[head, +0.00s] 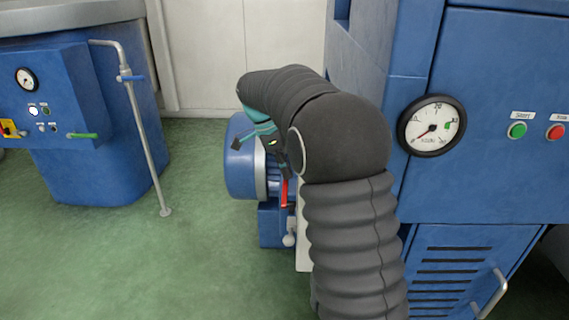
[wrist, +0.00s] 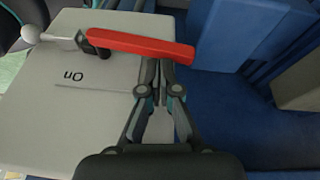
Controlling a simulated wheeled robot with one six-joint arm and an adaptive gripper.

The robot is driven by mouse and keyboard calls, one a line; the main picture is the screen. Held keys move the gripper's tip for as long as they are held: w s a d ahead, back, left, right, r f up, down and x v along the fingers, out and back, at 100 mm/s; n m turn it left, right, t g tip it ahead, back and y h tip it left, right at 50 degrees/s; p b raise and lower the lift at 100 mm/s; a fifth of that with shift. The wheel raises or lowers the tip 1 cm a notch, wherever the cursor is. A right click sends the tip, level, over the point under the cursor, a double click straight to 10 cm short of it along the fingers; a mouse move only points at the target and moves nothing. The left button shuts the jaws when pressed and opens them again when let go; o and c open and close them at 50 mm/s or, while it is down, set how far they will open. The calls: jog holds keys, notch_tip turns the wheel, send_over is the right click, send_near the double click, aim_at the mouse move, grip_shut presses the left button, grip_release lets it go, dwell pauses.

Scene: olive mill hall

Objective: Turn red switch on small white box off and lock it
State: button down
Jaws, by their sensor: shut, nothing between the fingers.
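The small white box (wrist: 60,105) fills the left of the wrist view, with the upside-down word "On" on its face. The red switch handle (wrist: 140,45) lies across the top of that view, its left end at a dark pivot. My gripper (wrist: 157,66) is shut and empty, its tips at the lower edge of the red handle; I cannot tell whether they touch. A pale ball knob (wrist: 30,34) on a short rod is left of the pivot. In the head view, my arm hides most of the white box (head: 303,245); the red switch (head: 284,193) shows beside it.
A blue motor (head: 240,160) stands behind the box. A blue cabinet (head: 490,120) with a gauge and buttons is close on the right. A blue machine (head: 75,120) with a metal pipe stands at left. Green floor (head: 190,240) lies open between.

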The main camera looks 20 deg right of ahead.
jog(key=shift+w+f, duration=0.25)
jog(key=shift+f, duration=0.25)
jog(key=shift+w+f, duration=0.25)
jog(key=shift+f, duration=0.2)
jog(key=shift+f, duration=0.1)
jog(key=shift+w+a+r+p, duration=0.75)
jog(key=shift+w+r, duration=2.5)
jog(key=shift+r, duration=2.65)
jog(key=s+a+r+n+t+y, duration=0.1)
jog(key=s+r+n, duration=0.1)
jog(key=s+n, duration=0.2)
jog(key=s+a+r+n+t, duration=0.1)
jog(key=s+r+n, duration=0.1)
jog(key=s+n, duration=0.15)
jog(key=s+a+f+n+t+y, duration=0.1)
jog(key=s+a+n+t+y, duration=0.1)
jog(key=s+n, duration=0.75)
jog(key=s+d+f+n+t, duration=0.1)
jog(key=s+f, duration=0.4)
jog(key=s, duration=0.6)
jog(key=s+d+f+n+t, duration=0.2)
jog(key=s+f, duration=0.3)
jog(key=s, duration=0.5)
jog(key=shift+s+d+f, duration=0.15)
jog(key=shift+s+f, duration=0.05)
jog(key=shift+s, duration=0.2)
